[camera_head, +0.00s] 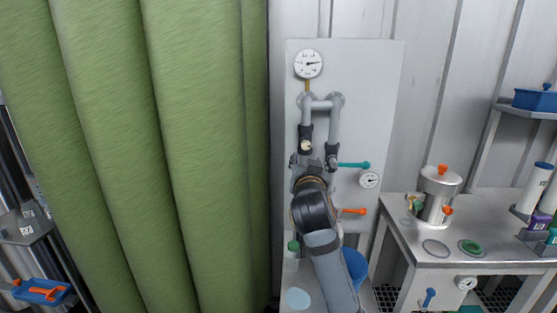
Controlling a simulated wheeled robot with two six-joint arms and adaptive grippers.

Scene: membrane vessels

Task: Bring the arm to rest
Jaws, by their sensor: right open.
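My right arm reaches up from the bottom centre. Its gripper (318,150) is in front of the grey wall panel (375,75), with its two fingers apart, in line with the lower ends of the grey pipes (320,103). I see nothing held between the fingers, though the area is small and the arm's wrist covers part of the panel behind it. I cannot tell whether the fingers touch the pipes. My left gripper is not in view.
A teal handle (354,165), an orange handle (354,211) and a small gauge (369,180) sit close right of my gripper. A round gauge (308,64) is above. Green columns (190,150) fill the left. A metal table (480,215) with a steel vessel (440,190) stands right.

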